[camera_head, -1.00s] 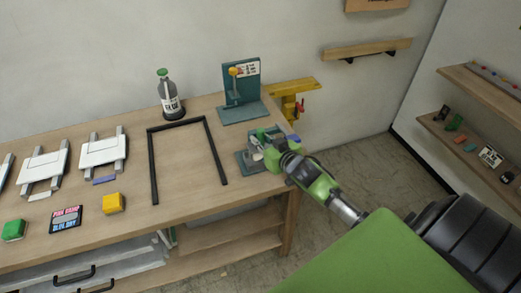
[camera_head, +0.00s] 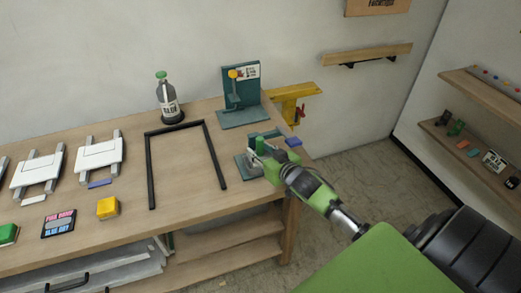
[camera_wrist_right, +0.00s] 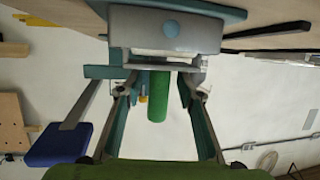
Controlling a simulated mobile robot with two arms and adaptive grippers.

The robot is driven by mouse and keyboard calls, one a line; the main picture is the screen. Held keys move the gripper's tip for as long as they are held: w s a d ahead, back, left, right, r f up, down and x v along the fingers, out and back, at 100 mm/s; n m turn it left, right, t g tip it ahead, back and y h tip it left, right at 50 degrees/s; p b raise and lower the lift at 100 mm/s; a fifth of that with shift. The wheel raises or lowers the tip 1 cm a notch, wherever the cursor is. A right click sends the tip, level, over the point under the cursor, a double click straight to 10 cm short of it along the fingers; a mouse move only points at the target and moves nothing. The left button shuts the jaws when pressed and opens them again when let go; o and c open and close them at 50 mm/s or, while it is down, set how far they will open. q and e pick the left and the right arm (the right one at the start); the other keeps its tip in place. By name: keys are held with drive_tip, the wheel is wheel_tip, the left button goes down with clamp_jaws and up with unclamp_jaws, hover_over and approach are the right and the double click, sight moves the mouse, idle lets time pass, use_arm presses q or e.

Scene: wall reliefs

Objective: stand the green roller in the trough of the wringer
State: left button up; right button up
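The green roller (camera_wrist_right: 158,97) shows in the middle of the right wrist view, which looks upside down. One end meets the pale grey body of the wringer (camera_wrist_right: 165,32); whether it sits fully in the trough is hidden. In the head view the wringer's teal base (camera_head: 243,168) stands at the table's right end, with an upright green piece (camera_head: 259,145) that appears to be the roller. My right gripper (camera_head: 265,158) is at the wringer. Its fingers (camera_wrist_right: 160,82) are spread either side of the roller with gaps. My left gripper is out of view.
A blue handle (camera_head: 293,141) sticks out right of the wringer, close to my gripper. A teal stand with a yellow knob (camera_head: 233,73) and a grey bottle (camera_head: 168,98) stand behind. A black frame (camera_head: 151,175) lies to the left. A yellow vise (camera_head: 293,91) juts beyond the table end.

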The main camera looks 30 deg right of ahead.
drive_tip(key=shift+r, duration=0.25)
drive_tip(key=b+v, duration=0.1)
drive_tip(key=v, duration=1.1)
drive_tip(key=shift+r, duration=0.2)
